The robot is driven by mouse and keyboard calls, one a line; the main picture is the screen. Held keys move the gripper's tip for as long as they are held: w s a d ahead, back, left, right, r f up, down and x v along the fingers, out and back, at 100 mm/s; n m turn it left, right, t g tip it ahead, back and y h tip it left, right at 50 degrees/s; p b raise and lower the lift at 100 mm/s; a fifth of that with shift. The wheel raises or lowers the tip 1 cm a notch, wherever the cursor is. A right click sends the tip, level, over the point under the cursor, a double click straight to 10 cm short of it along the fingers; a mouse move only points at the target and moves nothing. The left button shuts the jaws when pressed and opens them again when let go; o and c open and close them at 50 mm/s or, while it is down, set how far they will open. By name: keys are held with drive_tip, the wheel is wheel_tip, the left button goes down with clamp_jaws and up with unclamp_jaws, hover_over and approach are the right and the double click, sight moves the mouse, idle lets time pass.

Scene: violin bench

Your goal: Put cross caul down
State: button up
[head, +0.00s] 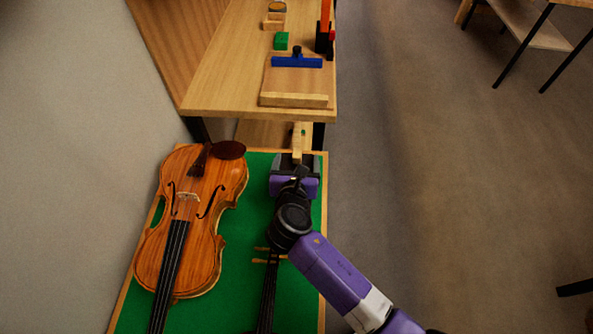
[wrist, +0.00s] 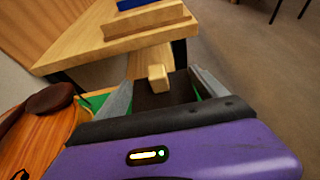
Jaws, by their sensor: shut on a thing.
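My gripper (head: 297,163) is over the far right end of the green-topped bench (head: 255,167). It is shut on the cross caul, whose pale wooden part (head: 298,143) sticks out beyond the fingers toward the higher table. In the wrist view the caul's pale block end (wrist: 158,77) shows just past a dark brown piece between the two grey fingers (wrist: 163,95). My gripper hides much of the held thing. I cannot tell whether it touches anything below.
A violin (head: 190,235) lies left of my arm. A dark neck with pegs (head: 268,285) lies under my arm. The higher wooden table (head: 225,75) holds a wooden board (head: 290,85) with a blue bar (head: 297,62), a green block (head: 281,41) and an orange-and-black tool (head: 325,30). Open floor lies right.

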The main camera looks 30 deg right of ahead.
drive_tip(key=shift+f+b, duration=0.3)
drive_tip(key=shift+f, duration=1.95)
drive_tip(key=o, duration=1.5)
drive_tip(key=shift+f, duration=0.15)
drive_tip(key=shift+c, duration=0.2)
